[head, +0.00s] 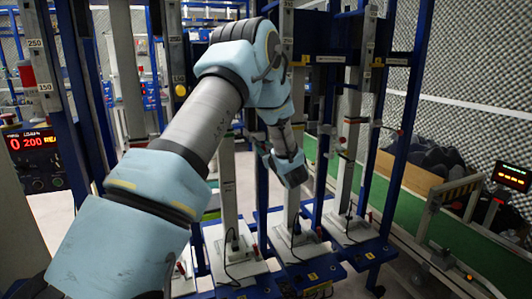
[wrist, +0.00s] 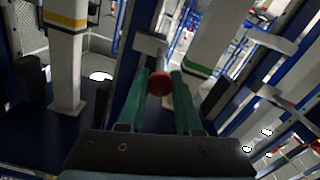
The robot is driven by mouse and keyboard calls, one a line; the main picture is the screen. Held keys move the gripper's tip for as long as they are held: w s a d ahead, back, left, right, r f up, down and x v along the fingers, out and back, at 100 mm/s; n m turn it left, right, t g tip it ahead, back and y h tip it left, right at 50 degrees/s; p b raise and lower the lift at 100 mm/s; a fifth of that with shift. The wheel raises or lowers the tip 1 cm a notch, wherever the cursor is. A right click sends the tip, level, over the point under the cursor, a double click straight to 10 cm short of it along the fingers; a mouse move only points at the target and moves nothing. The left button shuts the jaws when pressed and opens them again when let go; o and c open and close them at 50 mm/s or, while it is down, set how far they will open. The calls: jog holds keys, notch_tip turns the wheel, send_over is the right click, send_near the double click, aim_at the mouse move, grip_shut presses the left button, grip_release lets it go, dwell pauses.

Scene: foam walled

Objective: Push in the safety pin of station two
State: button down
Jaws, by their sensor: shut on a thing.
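My gripper (wrist: 160,88) shows in the wrist view with its two teal fingers closed on a round red knob (wrist: 160,82), likely the head of a safety pin. The knob sits between the fingertips, close to a blue upright. How far the pin is in is hidden behind the knob. In the head view my gripper (head: 290,170) is in front of the middle white post (head: 293,205) of a row of stations. The knob and fingertips cannot be made out there. No station number is readable, so I cannot tell which one is station two.
Blue uprights (head: 398,135) and white posts with cabled base plates (head: 235,262) stand close around my arm. A green conveyor strip (head: 455,245) and a box of dark foam (head: 412,172) are to the right. A red number display (head: 35,142) is at the left.

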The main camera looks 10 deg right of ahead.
aim_at(258, 142)
jog(key=w, duration=0.2)
jog(key=w+b, duration=0.2)
jog(key=w, duration=0.1)
jog(key=shift+w+a+f, duration=0.2)
jog(key=shift+w+a, duration=0.15)
jog(key=shift+w, duration=0.35)
jog(key=shift+r, duration=0.25)
jog(key=c, duration=0.6)
grip_release()
jog(key=shift+w, duration=0.1)
jog(key=s+b, duration=0.1)
jog(key=s, duration=0.2)
jog(key=s+b, duration=0.1)
jog(key=s, duration=0.3)
jog(key=s+d+b, duration=0.1)
jog(key=s, duration=0.2)
jog(key=shift+s+d+f, duration=0.1)
jog(key=shift+s, duration=0.25)
